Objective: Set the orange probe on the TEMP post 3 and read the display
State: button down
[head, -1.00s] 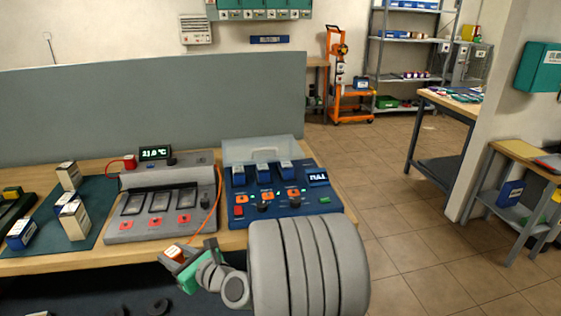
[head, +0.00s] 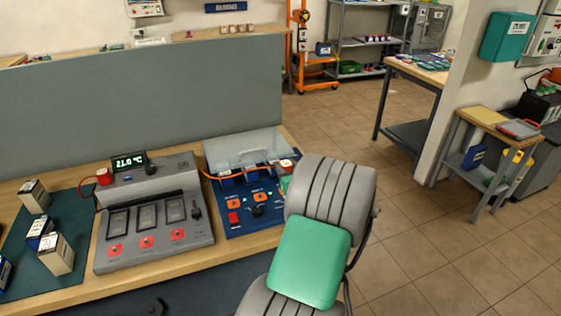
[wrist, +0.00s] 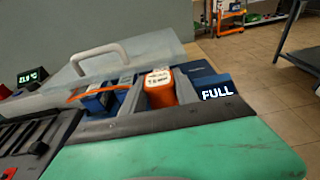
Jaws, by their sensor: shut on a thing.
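My gripper (wrist: 158,90) is shut on the orange probe (wrist: 160,80), which has a white label on top. The probe is over the right part of the blue charger (head: 230,219); I cannot tell whether it touches a post. In the head view my arm hides most of the gripper, and the probe's top (head: 287,165) shows beside the arm. An orange cable (head: 215,176) runs left from it. The grey tester (head: 155,247) carries a small display (head: 129,162) reading 21.0 °C. TEMP post 3 is not readable in either view.
A raised clear cover with a handle (wrist: 95,55) stands behind the charger's blue batteries (wrist: 98,102). The charger's screen (wrist: 217,91) reads FULL. Boxed batteries (head: 56,254) stand on a dark mat at the left. A grey partition (head: 140,110) stands behind the bench.

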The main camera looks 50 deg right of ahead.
notch_tip(320, 180, down, 6)
jog(key=b, duration=0.5)
jog(key=shift+a, duration=0.1)
jog(key=shift+r, duration=0.1)
jog(key=shift+s+a+r+p, duration=0.1)
jog(key=shift+p, duration=0.3)
dwell(0.7)
jog(key=shift+f+b, duration=0.4)
jog(key=shift+f, duration=0.3)
jog(key=c, duration=1.2)
grip_release()
jog(key=shift+p+v, duration=1.65)
jog(key=shift+v, duration=3.6)
jog(key=shift+s+a+r, duration=0.1)
jog(key=shift+s+r, duration=0.05)
jog(key=shift+s, duration=0.1)
